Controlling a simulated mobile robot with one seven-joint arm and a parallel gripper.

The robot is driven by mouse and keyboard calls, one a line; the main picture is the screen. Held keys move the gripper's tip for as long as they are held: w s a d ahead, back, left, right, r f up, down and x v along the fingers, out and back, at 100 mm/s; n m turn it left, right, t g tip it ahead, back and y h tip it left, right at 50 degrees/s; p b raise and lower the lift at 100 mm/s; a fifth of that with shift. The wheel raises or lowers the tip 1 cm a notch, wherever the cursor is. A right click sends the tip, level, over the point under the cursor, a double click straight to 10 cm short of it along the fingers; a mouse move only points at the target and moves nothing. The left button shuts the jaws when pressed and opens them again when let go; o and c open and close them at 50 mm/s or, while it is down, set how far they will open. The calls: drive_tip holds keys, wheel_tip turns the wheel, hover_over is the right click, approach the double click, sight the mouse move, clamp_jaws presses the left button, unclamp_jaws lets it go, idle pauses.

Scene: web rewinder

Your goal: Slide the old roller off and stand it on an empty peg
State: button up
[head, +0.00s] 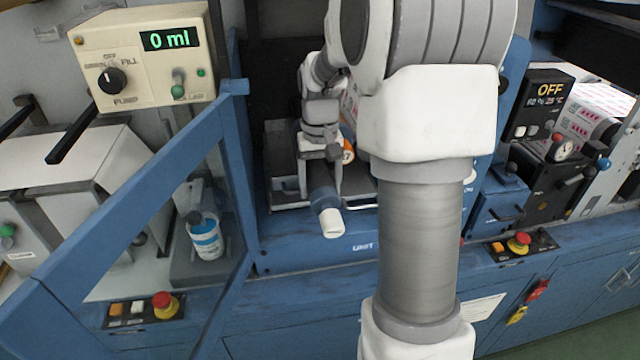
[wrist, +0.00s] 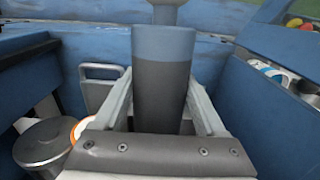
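The roller has a dark grey body, a blue band and a pale end. In the head view its blue part (head: 322,196) and white end stick out toward me below my gripper (head: 335,180). In the wrist view the roller (wrist: 163,85) stands between the two pale fingers (wrist: 163,95), which appear to press on both its sides. It is in the open front of the blue machine, over the ledge. The rest of the roller is hidden behind the gripper. I cannot make out an empty peg in either view.
A blue-framed clear door (head: 240,160) stands open at left. Behind it is a blue-and-white bottle (head: 207,240). A pump box (head: 150,60) reads 0 ml. An orange-ringed roll (head: 348,150) lies behind the gripper. A control box (head: 540,100) reading OFF is at right.

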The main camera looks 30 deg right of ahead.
sight(335, 234)
drive_tip(key=c, duration=0.7)
drive_tip(key=shift+c, duration=0.8)
drive_tip(key=shift+r, duration=0.15)
clamp_jaws()
unclamp_jaws()
drive_tip(key=shift+s, duration=0.1)
drive_tip(key=shift+s+a+b, duration=0.25)
drive_tip(key=shift+s+a, duration=0.4)
drive_tip(key=shift+s, duration=1.55)
drive_tip(key=shift+s+a+b, duration=0.3)
drive_tip(key=shift+s+a, duration=0.35)
drive_tip(key=shift+s, duration=1.6)
drive_tip(key=shift+s+a+b, duration=0.25)
drive_tip(key=shift+s+a, duration=0.4)
drive_tip(key=shift+s, duration=1.55)
clamp_jaws()
